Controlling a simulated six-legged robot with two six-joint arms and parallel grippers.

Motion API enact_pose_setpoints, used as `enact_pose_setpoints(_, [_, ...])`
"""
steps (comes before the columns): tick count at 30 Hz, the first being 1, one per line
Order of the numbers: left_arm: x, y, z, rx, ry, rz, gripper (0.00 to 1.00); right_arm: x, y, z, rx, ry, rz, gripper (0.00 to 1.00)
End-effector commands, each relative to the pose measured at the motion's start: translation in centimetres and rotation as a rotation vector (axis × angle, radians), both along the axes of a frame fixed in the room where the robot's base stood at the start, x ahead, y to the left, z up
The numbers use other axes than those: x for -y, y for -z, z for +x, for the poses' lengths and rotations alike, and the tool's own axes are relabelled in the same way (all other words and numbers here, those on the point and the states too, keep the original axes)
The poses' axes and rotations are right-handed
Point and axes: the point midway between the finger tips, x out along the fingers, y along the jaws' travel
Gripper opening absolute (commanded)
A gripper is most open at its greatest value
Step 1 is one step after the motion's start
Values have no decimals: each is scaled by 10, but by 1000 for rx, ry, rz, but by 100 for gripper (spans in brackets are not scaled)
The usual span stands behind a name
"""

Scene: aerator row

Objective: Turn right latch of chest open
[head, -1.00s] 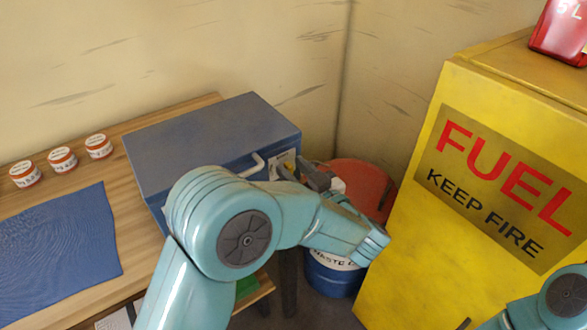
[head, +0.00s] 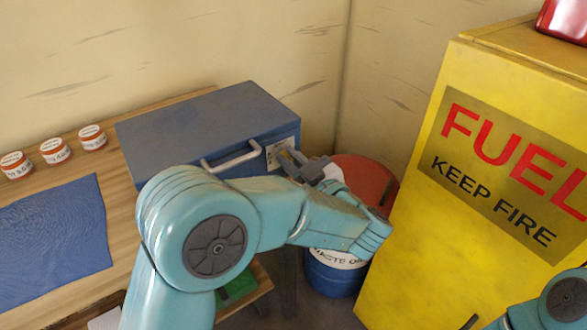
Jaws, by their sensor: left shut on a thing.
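The blue chest (head: 205,120) stands closed on the wooden bench, with a pale handle (head: 232,156) on its front. The right latch's pale plate (head: 276,152) shows at the right end of the chest front. My left gripper (head: 291,158) has its grey fingers at this plate and is shut on the right latch. The fingers hide most of the latch, so I cannot tell its angle. My left arm covers the lower chest front, and no left latch shows. Only a part of my right arm shows at the lower right; its gripper is out of view.
Three small white-and-orange tins (head: 55,151) and a blue mat (head: 52,240) lie on the bench (head: 119,187) at left. A blue waste-oil drum (head: 332,278) with a red lid (head: 368,183) stands behind my left forearm. A yellow fuel cabinet (head: 420,240) stands close at right.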

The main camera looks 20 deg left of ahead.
Motion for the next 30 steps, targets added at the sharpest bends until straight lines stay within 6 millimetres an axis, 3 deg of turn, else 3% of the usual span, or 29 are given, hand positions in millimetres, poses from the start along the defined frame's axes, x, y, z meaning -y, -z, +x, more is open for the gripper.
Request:
enact_pose_setpoints(1, [-1,7,-1,38,-1,-29,0,0,15,0,0,0,0,43])
enact_pose_setpoints(30, [-8,19,-10,756,-1,-588,0,0,151,0,0,0,0,43])
